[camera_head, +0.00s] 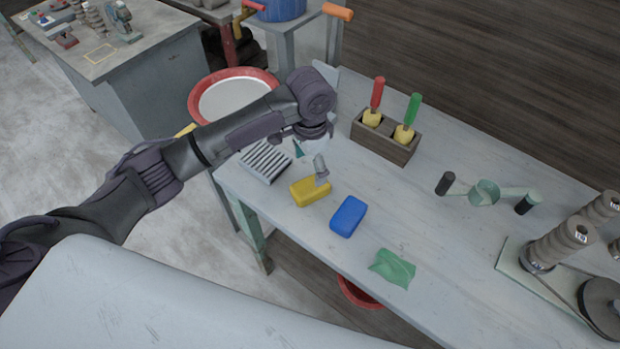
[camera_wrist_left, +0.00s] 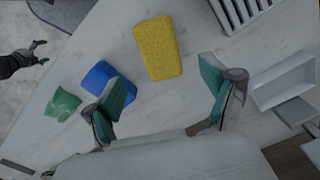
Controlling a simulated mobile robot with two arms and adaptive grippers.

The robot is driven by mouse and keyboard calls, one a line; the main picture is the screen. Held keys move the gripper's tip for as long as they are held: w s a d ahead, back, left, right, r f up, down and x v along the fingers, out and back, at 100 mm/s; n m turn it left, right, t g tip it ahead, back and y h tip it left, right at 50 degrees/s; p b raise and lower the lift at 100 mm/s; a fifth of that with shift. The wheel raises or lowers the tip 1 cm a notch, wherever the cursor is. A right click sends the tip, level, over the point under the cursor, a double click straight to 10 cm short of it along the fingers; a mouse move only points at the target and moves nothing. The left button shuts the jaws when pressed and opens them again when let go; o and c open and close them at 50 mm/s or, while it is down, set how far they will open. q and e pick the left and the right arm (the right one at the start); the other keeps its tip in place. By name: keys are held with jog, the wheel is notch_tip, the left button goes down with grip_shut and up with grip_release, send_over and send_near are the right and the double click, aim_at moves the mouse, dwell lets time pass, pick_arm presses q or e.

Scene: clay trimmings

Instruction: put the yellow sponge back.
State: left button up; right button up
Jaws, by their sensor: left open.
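The yellow sponge (camera_head: 310,192) lies flat on the grey workbench, next to a slatted grey rack (camera_head: 265,161). My left gripper (camera_head: 311,160) is just above and behind the sponge, pointing down. In the left wrist view the same gripper (camera_wrist_left: 165,95) is open, its green-padded fingers wide apart with nothing between them. The sponge (camera_wrist_left: 158,48) shows whole beyond the fingertips there, clear of both fingers. The rack (camera_wrist_left: 240,10) is partly cut off at the top. My right gripper (camera_wrist_left: 38,53) shows small at the left edge of the wrist view, fingers apart and empty.
A blue sponge (camera_head: 348,216) and a crumpled green cloth (camera_head: 392,267) lie to the sponge's right. A wooden holder (camera_head: 386,138) with red- and green-handled tools stands behind. A double-ended tool (camera_head: 484,192) lies farther right. A red-rimmed basin (camera_head: 235,99) stands past the bench's left end.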

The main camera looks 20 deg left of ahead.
pick_arm(q)
jog(key=shift+r, duration=1.9)
